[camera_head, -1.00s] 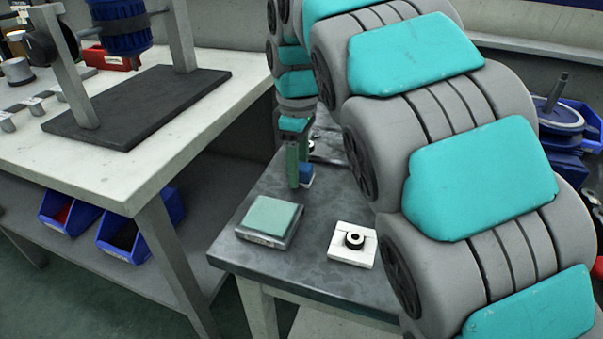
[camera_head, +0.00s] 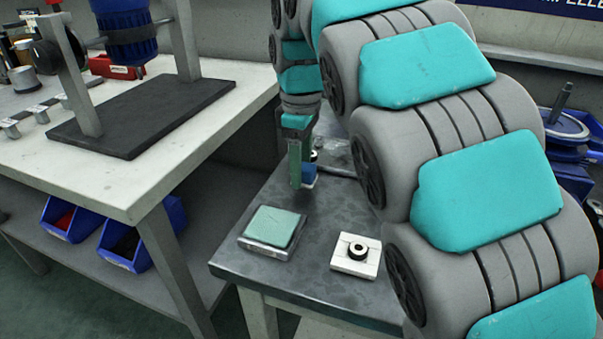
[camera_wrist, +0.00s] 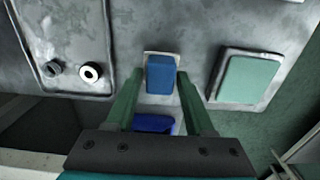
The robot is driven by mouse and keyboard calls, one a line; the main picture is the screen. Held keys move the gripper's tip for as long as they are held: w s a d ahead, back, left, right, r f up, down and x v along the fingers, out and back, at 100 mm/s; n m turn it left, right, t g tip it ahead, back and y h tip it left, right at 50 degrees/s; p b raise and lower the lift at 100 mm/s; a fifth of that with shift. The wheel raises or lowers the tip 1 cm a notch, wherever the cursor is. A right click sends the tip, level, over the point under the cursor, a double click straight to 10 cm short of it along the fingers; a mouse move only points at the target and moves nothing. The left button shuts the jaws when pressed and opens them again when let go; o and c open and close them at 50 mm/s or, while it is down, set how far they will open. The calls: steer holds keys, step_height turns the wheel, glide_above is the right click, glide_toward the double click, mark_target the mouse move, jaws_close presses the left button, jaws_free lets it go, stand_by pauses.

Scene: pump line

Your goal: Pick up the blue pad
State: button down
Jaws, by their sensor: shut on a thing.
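The blue pad (camera_head: 310,173) is a small block at my gripper's fingertips, partly hidden by a finger in the head view. In the wrist view, the blue pad (camera_wrist: 160,74) lies between the two green fingers, with a pale plate (camera_wrist: 160,99) showing around and below it. My gripper (camera_head: 298,180) points down over the far part of the small grey table (camera_head: 233,250). In the wrist view, my gripper (camera_wrist: 160,76) is shut on the pad. The gap between pad and table is hard to judge.
A pale green pad on a metal block (camera_head: 272,228) and a white block with a black ring (camera_head: 356,256) stand on the near table. A workbench (camera_head: 110,185) with a pump stand is at left. Blue bins (camera_head: 125,247) sit on its shelf. The table's front middle is clear.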

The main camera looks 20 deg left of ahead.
steer(key=shift+r, duration=0.5)
steer(key=shift+s+d+r, duration=0.1)
steer(key=shift+d+r, duration=0.05)
steer(key=s+d, duration=0.3)
steer(key=s+d+r+b, duration=0.1)
steer(key=s+d, duration=0.3)
steer(key=s+d+b, duration=0.1)
steer(key=s+d, duration=0.2)
steer(key=d, duration=0.1)
steer(key=shift+s+d+r, duration=0.2)
steer(key=shift+s+r, duration=0.05)
steer(key=shift+s, duration=0.15)
steer(key=c, duration=0.8)
jaws_free()
steer(key=shift+c, duration=0.2)
steer(key=c, duration=0.6)
